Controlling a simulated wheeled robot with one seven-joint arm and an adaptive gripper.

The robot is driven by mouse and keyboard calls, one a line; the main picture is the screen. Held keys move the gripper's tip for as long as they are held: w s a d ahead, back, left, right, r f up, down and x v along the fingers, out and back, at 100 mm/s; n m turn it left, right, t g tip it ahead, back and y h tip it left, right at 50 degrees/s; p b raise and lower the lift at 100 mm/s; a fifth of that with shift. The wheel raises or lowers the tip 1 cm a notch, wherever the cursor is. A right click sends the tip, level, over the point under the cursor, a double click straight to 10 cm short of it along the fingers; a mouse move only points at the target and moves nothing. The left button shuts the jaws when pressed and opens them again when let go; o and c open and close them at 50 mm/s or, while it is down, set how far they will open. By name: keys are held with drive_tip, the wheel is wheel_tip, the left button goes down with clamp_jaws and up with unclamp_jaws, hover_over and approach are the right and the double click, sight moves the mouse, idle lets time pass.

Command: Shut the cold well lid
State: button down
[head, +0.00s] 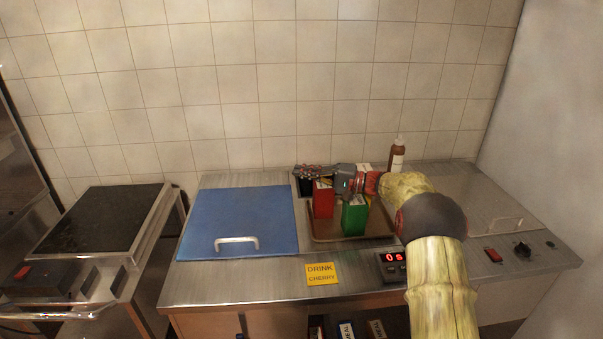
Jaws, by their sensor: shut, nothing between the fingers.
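A flat blue lid (238,210) lies level on the left part of the steel counter, and I take it for the cold well lid. Its metal bar handle (237,242) is near its front edge. No opening shows around it. My gripper (300,173) is at the back of the counter, right of the lid's back right corner and apart from the handle. It points left and is shut with nothing in it. Its lower part is partly hidden behind the red carton (323,199).
A brown tray (375,228) holds the red carton and a green carton (355,215). A brown bottle (397,155) stands behind my arm. A clear panel (490,205) covers the right side. A yellow drink card (321,273) lies in front. A dark griddle (100,217) stands left.

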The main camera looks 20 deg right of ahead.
drive_tip(key=shift+r, duration=0.1)
drive_tip(key=d+p, duration=0.1)
drive_tip(key=d, duration=0.2)
drive_tip(key=s+d+p, duration=0.1)
drive_tip(key=d, duration=0.2)
drive_tip(key=d+p, duration=0.2)
drive_tip(key=d, duration=0.1)
drive_tip(key=shift+s+d+r, duration=0.15)
drive_tip(key=shift+s+r, duration=0.1)
drive_tip(key=shift+s, duration=0.15)
drive_tip(key=s+a+r+n+g+h, duration=0.1)
drive_tip(key=s+a+r+g+h, duration=0.2)
drive_tip(key=s+a, duration=0.65)
drive_tip(key=s+a+r+n+g+h, duration=0.1)
drive_tip(key=s+a+r+g+h, duration=0.2)
drive_tip(key=s+a, duration=0.65)
drive_tip(key=s+d+f+n+t+h, duration=0.1)
drive_tip(key=s+h, duration=0.4)
drive_tip(key=s, duration=1)
drive_tip(key=s+d+f+n+t+h, duration=0.1)
drive_tip(key=s+d+f+n+h, duration=0.1)
drive_tip(key=s, duration=1.3)
drive_tip(key=shift+d+f+h, duration=0.65)
drive_tip(key=shift+f+h, duration=0.45)
drive_tip(key=shift+h, duration=0.4)
